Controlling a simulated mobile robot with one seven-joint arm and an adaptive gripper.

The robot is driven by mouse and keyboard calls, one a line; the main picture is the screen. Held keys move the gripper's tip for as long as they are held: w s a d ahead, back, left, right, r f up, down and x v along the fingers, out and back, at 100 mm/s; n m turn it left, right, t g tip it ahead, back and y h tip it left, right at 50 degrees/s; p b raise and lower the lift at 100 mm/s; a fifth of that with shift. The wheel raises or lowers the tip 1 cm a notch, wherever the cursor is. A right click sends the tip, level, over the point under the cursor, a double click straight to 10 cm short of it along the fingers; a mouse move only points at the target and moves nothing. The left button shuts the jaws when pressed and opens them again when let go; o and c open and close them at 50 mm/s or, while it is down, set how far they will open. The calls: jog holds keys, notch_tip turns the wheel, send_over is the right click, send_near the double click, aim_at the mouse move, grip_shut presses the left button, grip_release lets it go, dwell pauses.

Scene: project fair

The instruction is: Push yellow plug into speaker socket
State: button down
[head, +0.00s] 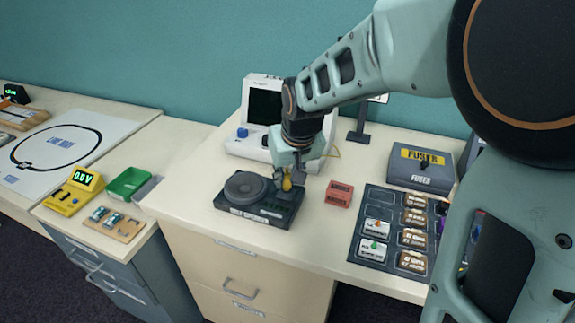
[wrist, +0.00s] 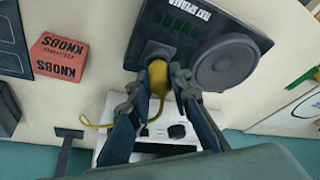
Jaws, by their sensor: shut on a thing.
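The yellow plug (wrist: 157,76) is between the two fingers of my gripper (wrist: 158,88) in the wrist view, with a yellow cord trailing to the left. My gripper is shut on it. The test speaker (wrist: 185,30) is a dark box with a round grille.
A red knobs box (head: 339,193) stands right of the speaker. A dark mat (head: 358,243) with labelled parts and a grey fuses box (head: 420,170) are further right. A white instrument with a dark screen (head: 265,103) stands behind. The bench in front of the speaker is clear.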

jog(key=shift+f+b, duration=0.4)
jog(key=shift+f, duration=0.15)
jog(key=c, duration=1.7)
grip_release()
jog(key=shift+o, duration=0.5)
jog(key=o, duration=0.4)
jog(key=shift+r, duration=0.2)
jog(key=shift+r+p, duration=3.05)
jog(key=shift+r, duration=0.85)
